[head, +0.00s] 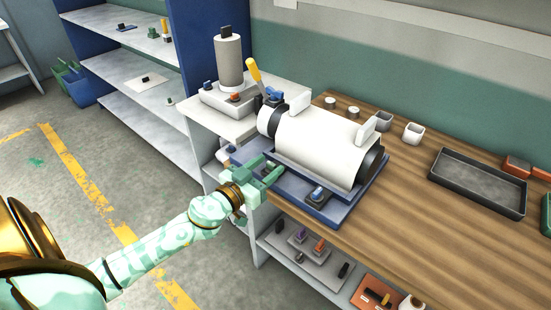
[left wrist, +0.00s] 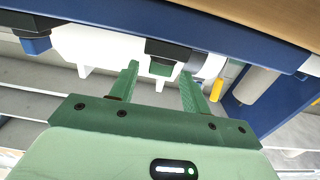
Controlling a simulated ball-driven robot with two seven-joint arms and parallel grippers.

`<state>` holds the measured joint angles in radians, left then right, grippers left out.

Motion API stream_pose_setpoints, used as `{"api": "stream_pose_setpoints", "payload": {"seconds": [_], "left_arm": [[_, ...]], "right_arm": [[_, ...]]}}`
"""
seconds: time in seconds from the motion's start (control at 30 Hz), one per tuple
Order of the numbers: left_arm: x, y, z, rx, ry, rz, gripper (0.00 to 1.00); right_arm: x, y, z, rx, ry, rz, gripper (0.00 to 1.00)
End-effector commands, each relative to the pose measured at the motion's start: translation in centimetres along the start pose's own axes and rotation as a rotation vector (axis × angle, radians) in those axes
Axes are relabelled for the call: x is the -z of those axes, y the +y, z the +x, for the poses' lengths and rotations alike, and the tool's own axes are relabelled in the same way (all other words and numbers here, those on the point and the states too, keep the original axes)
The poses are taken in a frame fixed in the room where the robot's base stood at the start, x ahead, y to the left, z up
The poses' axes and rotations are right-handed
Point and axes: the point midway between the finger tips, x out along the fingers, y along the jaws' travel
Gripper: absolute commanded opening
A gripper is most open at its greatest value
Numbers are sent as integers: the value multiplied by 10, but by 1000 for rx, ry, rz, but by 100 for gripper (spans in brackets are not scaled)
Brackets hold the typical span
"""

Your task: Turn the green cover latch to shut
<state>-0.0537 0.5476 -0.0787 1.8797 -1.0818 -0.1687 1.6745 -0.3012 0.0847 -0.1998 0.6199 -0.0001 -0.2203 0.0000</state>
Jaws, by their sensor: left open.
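The tape extruder (head: 325,145) is a white cylinder body on a blue base at the left end of the wooden bench. My left gripper (head: 268,173) is at the front left edge of this base, with its fingers apart. In the left wrist view, the open fingers of the left gripper (left wrist: 157,85) point at a small green latch (left wrist: 162,68) under a dark block. The latch lies between the fingertips, and I cannot tell whether they touch it. In the head view the latch is not clearly distinct from my green fingers. My right gripper is not in view.
A blue knob (head: 317,194) sits on the base's front right. A yellow-handled lever (head: 254,72) stands behind the extruder's left end. A dark tray (head: 478,183) and small cups lie on the bench to the right. A lower shelf (head: 300,262) holds small parts.

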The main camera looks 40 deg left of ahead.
Motion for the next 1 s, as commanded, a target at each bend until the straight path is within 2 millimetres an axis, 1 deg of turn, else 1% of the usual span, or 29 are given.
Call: {"api": "stream_pose_setpoints", "payload": {"seconds": [0.03,0.1,0.2,0.33,0.57,0.6,0.67,0.7,0.73,0.77,1.0], "left_arm": [[1,0,11,-1,2,3,47],[1,0,22,0,1,2,47],[0,0,33,0,0,0,47],[0,0,40,1,-1,1,47],[-1,0,41,0,-2,0,47],[-1,0,41,0,-2,0,44],[-1,0,41,0,-2,0,28],[-1,0,41,0,-2,0,17],[-1,0,41,0,-2,0,8],[-1,0,41,0,-2,0,2],[-1,0,40,-10,-2,-1,3]], "right_arm": [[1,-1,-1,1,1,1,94],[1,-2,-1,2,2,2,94],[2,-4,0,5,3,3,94],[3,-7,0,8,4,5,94],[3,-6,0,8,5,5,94],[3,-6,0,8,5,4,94],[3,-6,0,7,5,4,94],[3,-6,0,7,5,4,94],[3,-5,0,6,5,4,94],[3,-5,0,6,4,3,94],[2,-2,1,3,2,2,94]]}}
